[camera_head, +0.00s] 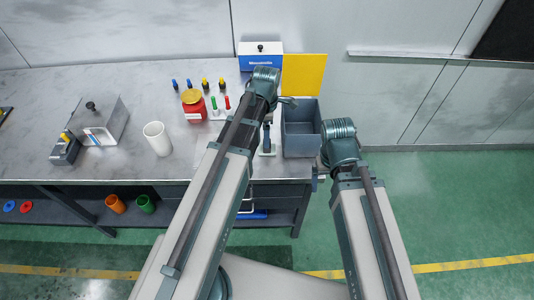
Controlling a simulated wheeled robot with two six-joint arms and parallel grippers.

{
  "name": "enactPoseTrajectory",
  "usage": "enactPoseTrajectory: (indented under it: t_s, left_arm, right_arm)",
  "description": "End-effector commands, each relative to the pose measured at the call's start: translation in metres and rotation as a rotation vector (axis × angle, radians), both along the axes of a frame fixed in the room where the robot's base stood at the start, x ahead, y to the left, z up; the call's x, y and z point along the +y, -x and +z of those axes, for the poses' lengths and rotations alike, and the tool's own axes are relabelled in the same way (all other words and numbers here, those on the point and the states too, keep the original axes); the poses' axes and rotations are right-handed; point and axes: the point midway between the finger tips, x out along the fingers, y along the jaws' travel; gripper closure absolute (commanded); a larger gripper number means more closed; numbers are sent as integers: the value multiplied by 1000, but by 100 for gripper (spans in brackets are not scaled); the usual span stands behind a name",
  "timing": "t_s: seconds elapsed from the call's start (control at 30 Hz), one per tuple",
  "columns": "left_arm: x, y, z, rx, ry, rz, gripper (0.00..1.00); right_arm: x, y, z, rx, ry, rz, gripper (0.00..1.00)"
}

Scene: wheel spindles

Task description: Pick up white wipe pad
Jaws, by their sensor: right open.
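I cannot pick out a white wipe pad for certain. A small pale flat item (267,152) lies on the bench beside the grey bin, under a dark upright tool. My right gripper (318,177) is open at the bench's front right edge, just below the grey bin. It is small in view, and I see nothing held in it.
The grey bin (301,142) stands at the bench's right end, before a yellow panel (304,74). A blue-and-white box (260,56) is behind. A white cylinder (157,139), red jar (194,106) and metal box (100,121) stand left. Bare bench (45,95) lies far left.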

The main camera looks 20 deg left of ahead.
Motion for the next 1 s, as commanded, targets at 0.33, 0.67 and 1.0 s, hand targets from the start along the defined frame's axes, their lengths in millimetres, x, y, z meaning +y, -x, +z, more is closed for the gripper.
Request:
enactPoseTrajectory:
  t_s: [0.33, 0.67, 1.0]
  left_arm:
    - [0, 0, -12, 0, 0, 0, 10]
    - [-2, 1, -49, 0, 0, 0, 10]
    - [-2, 1, -60, 0, 0, 0, 10]
  right_arm:
    - [0, 0, -12, 0, 0, 0, 10]
    - [0, 0, -49, 0, 0, 0, 10]
    - [0, 0, -60, 0, 0, 0, 10]
